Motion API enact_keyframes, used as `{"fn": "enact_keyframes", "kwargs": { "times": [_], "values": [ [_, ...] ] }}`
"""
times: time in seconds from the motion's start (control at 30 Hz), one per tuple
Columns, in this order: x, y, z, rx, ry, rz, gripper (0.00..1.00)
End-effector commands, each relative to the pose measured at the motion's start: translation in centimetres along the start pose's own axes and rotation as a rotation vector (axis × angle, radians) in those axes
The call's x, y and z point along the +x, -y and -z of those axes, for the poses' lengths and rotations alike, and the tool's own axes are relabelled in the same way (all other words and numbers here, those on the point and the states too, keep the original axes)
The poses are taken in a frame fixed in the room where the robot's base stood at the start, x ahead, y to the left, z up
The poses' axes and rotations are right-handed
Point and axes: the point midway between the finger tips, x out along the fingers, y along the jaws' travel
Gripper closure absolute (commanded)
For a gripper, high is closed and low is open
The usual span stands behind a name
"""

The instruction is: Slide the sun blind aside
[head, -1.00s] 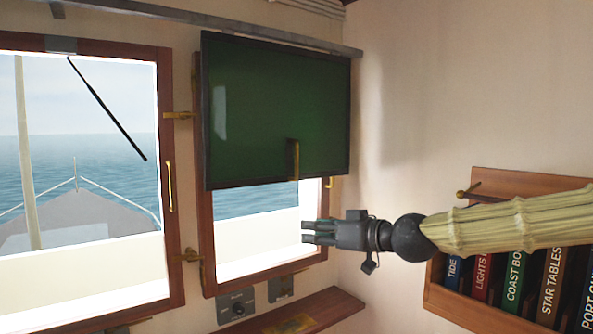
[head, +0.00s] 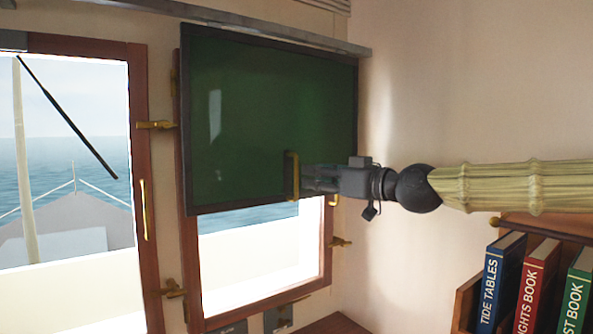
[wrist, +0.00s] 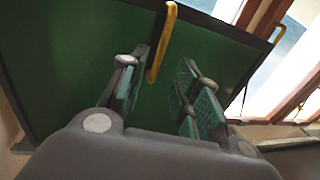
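The sun blind (head: 250,110) is a dark-framed green panel hanging from a grey rail over the upper part of the right window. Its upright brass handle (head: 293,176) sits near its lower edge. My gripper (head: 305,179) comes in level from the right, with its fingertips close to the handle. In the wrist view the two fingers are apart, and the lower end of the handle (wrist: 161,50) appears between or just beyond their tips. I cannot tell whether they touch it. The blind (wrist: 75,60) fills the wrist view behind the fingers.
The rail (head: 240,30) runs along the wall above both windows. The left window (head: 65,160) has a wooden frame and brass fittings. Bare wall lies right of the blind. A rack of books (head: 505,280) is below my arm at lower right.

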Motion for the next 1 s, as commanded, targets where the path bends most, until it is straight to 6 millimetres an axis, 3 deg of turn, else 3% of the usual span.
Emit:
{"fn": "enact_keyframes", "kwargs": {
  "times": [0.43,0.93,1.0],
  "values": [
    [5.8,-0.1,-0.1,0.002,0.003,0.0,0.68],
    [6.9,0.0,-0.1,0.001,0.001,0.0,0.68],
    [6.9,0.0,-0.1,0.001,0.001,0.0,0.79]
  ]
}}
